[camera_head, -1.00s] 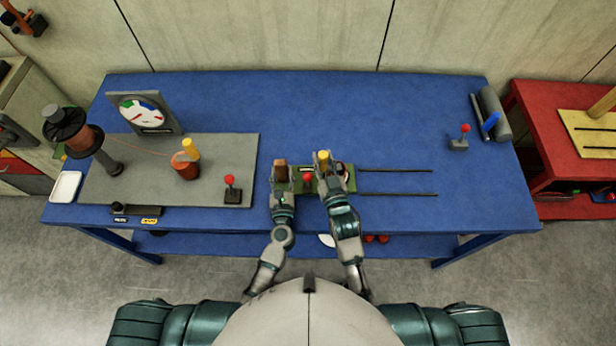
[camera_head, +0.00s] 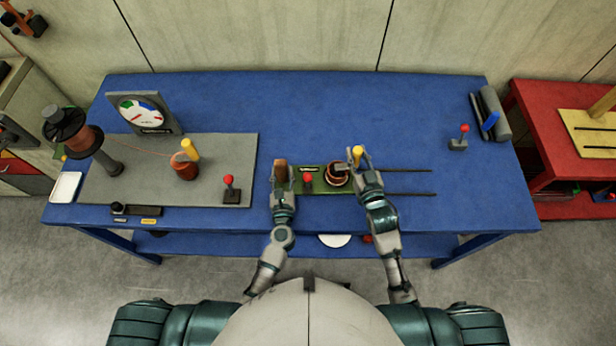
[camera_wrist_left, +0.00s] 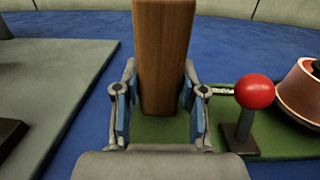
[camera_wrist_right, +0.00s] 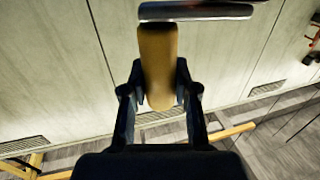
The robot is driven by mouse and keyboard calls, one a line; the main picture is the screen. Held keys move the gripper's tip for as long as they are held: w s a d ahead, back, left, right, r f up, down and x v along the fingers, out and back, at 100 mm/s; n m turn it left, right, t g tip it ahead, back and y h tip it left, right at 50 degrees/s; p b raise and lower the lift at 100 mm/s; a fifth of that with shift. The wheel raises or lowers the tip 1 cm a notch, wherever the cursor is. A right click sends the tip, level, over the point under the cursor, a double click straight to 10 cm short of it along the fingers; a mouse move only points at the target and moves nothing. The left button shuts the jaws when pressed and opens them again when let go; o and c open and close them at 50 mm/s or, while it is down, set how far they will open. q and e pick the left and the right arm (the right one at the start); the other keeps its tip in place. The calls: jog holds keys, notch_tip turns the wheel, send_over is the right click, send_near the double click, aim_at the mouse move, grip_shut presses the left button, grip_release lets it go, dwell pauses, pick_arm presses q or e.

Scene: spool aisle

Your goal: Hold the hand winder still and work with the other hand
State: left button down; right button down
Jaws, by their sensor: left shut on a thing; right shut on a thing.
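The hand winder has a green base (camera_head: 318,185), a copper-coloured spool (camera_head: 336,175) and a small red-knobbed lever (camera_head: 308,179). An upright wooden grip (camera_head: 280,170) stands at its left end. My left gripper (camera_head: 283,182) is shut on this grip; the left wrist view shows the wood (camera_wrist_left: 163,60) between both fingers. My right gripper (camera_head: 361,163) is shut on the yellow crank handle (camera_head: 357,151), at the right of the spool. In the right wrist view the yellow handle (camera_wrist_right: 158,62) is between the fingers, with a grey bar (camera_wrist_right: 195,12) at its end.
Two dark rods (camera_head: 408,170) extend right of the winder. A grey board (camera_head: 120,185) at left carries a dial (camera_head: 142,110), a supply spool (camera_head: 85,140) and another red-knobbed lever (camera_head: 229,188). The blue table (camera_head: 300,110) is clear behind the winder.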

jog(key=shift+s+a+f, duration=0.1)
jog(key=shift+s+a, duration=0.05)
jog(key=shift+s, duration=0.15)
jog(key=shift+s+a+f, duration=0.1)
jog(key=shift+s+a, duration=0.05)
jog(key=shift+s, duration=0.7)
jog(key=c, duration=1.2)
grip_release()
jog(key=shift+s+a, duration=0.1)
jog(key=shift+s, duration=0.2)
jog(key=o, duration=0.4)
jog(key=shift+w, duration=0.1)
jog(key=v, duration=1.2)
